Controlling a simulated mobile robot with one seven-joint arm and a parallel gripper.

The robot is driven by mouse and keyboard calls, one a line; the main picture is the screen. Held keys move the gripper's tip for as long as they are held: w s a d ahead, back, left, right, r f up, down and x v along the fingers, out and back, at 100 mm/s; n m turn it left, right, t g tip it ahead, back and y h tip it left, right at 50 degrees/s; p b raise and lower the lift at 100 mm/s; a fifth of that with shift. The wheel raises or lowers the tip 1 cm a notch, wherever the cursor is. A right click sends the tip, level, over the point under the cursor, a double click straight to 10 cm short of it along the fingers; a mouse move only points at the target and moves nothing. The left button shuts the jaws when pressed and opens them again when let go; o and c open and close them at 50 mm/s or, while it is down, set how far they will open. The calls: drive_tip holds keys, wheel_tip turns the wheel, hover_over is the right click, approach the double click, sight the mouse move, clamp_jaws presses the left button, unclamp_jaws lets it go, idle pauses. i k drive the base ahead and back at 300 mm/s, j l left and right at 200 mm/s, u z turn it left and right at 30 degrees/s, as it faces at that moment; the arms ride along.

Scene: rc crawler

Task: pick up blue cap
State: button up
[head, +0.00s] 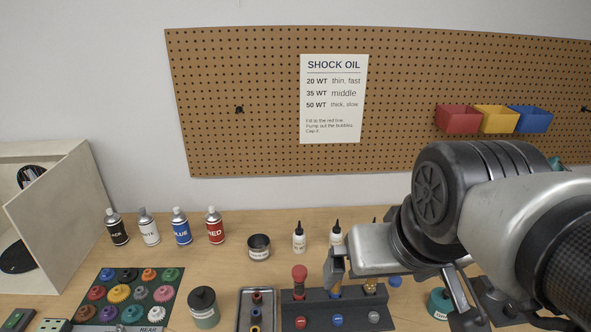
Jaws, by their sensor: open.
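A small rounded blue piece (395,281), which looks like the blue cap, lies just right of the dark stand (293,308). My gripper (398,297) is open above the right part of the stand, one finger over the stand and the other further right. The blue piece shows below the gripper body, between the fingers in the picture; I cannot tell the height gap. The stand's front also bears red, blue (338,320) and grey round spots. A red-topped piece (300,273) stands upright in its left place.
A teal jar (438,303) stands right. Spray cans and dropper bottles (299,238) line the back, before the pegboard (240,70).

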sight(395, 282)
drive_tip(key=k+l, duration=0.8)
drive_tip(key=l, duration=0.2)
drive_tip(key=i+u, duration=0.55)
drive_tip(key=k+j, duration=0.15)
drive_tip(key=i+l, duration=0.2)
